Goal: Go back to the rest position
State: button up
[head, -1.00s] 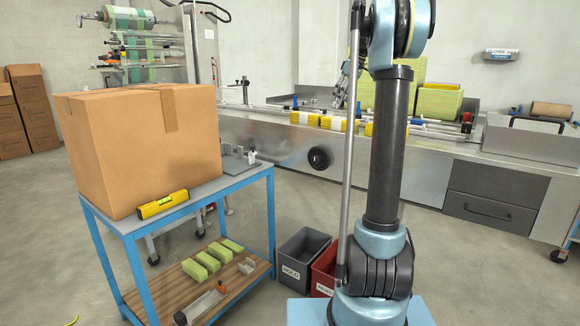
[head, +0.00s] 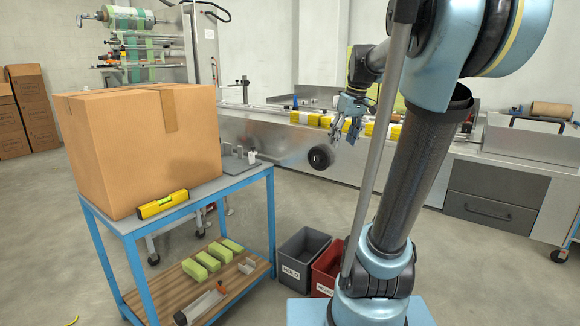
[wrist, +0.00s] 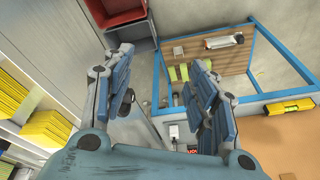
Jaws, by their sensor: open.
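My gripper (head: 345,130) is open with nothing between its fingers. In the head view it hangs in the air in front of the long steel machine (head: 270,138), just right of the black handwheel (head: 320,157). My arm reaches up and leans to the right from its base. The wrist view also shows my gripper (wrist: 163,100) with its two blue-grey fingers spread apart, looking down on the floor and the blue-framed cart (wrist: 262,98).
A large cardboard box (head: 145,145) and a yellow level (head: 162,204) stand on the cart's top. Its wooden lower shelf (head: 240,284) holds several green packs. Grey (head: 302,257) and red (head: 327,270) bins stand on the floor beside my base. Yellow packs (head: 312,119) lie on the machine.

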jog(key=s+f+m+h, duration=0.1)
jog(key=s+f+m, duration=0.4)
jog(key=s+f, duration=1.8)
jog(key=shift+s+d+f+h, duration=0.3)
jog(key=shift+s+d, duration=0.1)
jog(key=shift+d, duration=0.05)
jog(key=shift+w+f, duration=0.2)
jog(key=shift+w, duration=0.3)
